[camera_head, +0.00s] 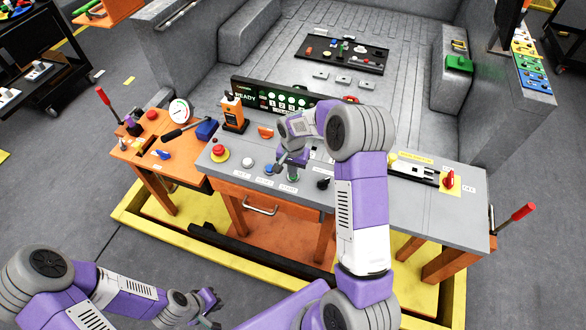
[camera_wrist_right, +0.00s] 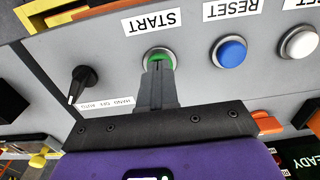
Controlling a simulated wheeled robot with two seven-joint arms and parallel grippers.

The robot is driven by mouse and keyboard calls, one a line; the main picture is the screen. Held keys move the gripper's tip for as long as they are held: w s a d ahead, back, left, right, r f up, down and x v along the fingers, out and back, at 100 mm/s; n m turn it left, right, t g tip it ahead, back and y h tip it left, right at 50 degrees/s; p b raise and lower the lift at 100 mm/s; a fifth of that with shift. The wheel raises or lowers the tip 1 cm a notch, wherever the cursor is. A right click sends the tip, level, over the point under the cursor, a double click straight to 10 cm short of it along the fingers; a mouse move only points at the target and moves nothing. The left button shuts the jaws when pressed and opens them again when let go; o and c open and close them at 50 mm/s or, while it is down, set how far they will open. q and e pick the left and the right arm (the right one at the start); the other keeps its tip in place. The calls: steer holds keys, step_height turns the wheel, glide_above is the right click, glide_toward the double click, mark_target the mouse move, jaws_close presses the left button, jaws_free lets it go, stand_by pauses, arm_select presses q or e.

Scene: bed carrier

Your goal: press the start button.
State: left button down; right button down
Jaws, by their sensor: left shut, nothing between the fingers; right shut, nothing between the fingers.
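The start button (camera_wrist_right: 158,54) is green and round, under the upside-down START label (camera_wrist_right: 151,21) in the right wrist view. My right gripper (camera_wrist_right: 157,66) is shut and empty. Its fingertips are right over the button and cover part of it; I cannot tell whether they touch it or push it in. In the head view my right gripper (camera_head: 286,168) is over the grey console (camera_head: 390,222), at the row of buttons. My left gripper (camera_head: 212,306) is shut and empty, low at the left, in front of the console and away from it.
A blue reset button (camera_wrist_right: 229,51) and a white button (camera_wrist_right: 299,43) sit beside the start button. A black selector knob (camera_wrist_right: 84,82) is on its other side. A red emergency stop (camera_head: 220,153) stands at the console's left. A READY display (camera_head: 270,97) stands behind.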

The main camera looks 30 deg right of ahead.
steer(key=shift+f+b, duration=0.3)
steer(key=shift+f, duration=0.3)
steer(key=shift+s+a+f, duration=0.1)
steer(key=shift+s+f, duration=0.1)
steer(key=shift+f, duration=0.05)
steer(key=shift+s, duration=0.15)
steer(key=shift+r, duration=0.5)
steer(key=r+p, duration=0.2)
steer(key=r, duration=0.1)
steer(key=r+p, duration=0.1)
steer(key=r, duration=0.1)
steer(key=shift+w+r, duration=0.15)
steer(key=shift+w, duration=0.2)
step_height(320, 180, up, 9)
steer(key=shift+p, duration=0.3)
